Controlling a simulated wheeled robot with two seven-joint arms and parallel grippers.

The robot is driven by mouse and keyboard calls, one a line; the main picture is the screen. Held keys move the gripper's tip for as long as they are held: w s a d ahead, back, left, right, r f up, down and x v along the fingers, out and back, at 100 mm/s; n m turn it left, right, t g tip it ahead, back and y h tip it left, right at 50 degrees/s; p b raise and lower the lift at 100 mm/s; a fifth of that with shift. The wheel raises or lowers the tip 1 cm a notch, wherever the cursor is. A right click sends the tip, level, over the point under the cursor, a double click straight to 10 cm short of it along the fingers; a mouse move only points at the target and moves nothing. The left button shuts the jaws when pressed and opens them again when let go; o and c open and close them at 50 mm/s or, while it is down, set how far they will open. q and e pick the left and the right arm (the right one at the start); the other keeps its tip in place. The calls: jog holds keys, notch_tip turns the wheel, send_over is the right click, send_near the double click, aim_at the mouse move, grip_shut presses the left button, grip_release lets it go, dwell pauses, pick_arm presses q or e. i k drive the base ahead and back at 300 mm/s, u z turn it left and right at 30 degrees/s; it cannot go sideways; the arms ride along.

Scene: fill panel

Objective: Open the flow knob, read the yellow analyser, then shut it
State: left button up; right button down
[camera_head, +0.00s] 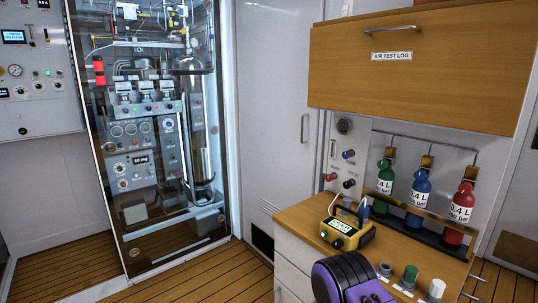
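The yellow analyser (366,239) sits on the wooden counter, below the small grey wall panel (344,137). It has a dark handle and a small lit greenish screen (339,225); its reading is too small to make out. The wall panel carries a blue knob (348,154), a red knob (331,177) and a black knob (349,184), with a round dark gauge (344,126) above. I cannot tell which is the flow knob or whether it is open. Neither gripper is visible. A black and purple arm link of mine covers the counter's front edge.
Green (385,184), blue (419,190) and red (461,205) bottles stand in a rack behind the counter. Short green (410,273) and white (436,289) cylinders stand at its front right. A wooden cabinet (420,75) hangs above. A glass-fronted equipment cabinet (158,234) stands left.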

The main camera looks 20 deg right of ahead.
aim_at(345, 155)
jog(key=u, duration=0.2)
jog(key=i, duration=1.5)
jog(key=z, duration=2.95)
